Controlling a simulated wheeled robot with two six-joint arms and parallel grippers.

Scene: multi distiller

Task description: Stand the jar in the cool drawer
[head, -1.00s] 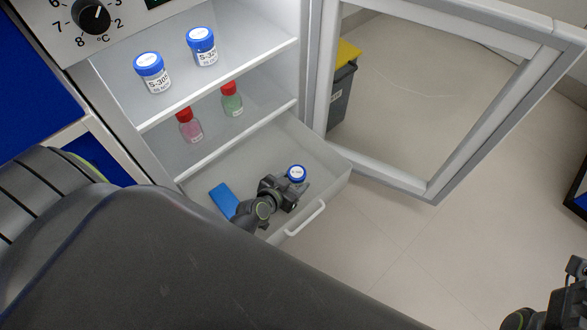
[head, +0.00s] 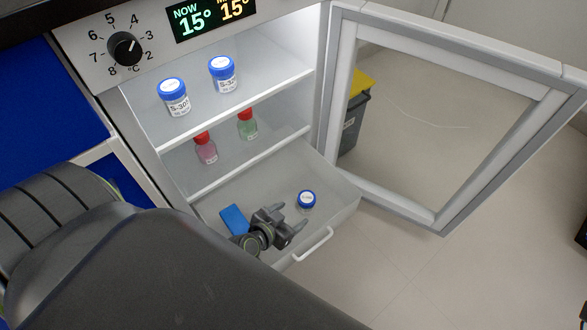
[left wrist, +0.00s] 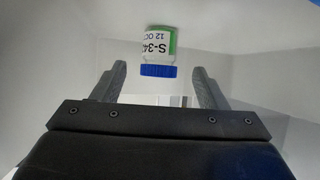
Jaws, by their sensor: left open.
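The jar (head: 306,202), clear with a blue lid, stands upright in the pulled-out bottom drawer (head: 343,205). My left gripper (head: 290,219) is open and empty in the drawer, just left of and nearer than the jar. In the left wrist view the jar (left wrist: 160,46) appears upside down, with a white and green label, ahead of the two spread fingers (left wrist: 160,82); a gap shows between them. My right gripper is not in view.
Two blue-lidded jars (head: 174,98) stand on the upper shelf. Red-capped bottles (head: 206,150) stand on the shelf below. A blue block (head: 233,220) lies in the drawer, left of my gripper. The cabinet door (head: 440,215) stands open at right.

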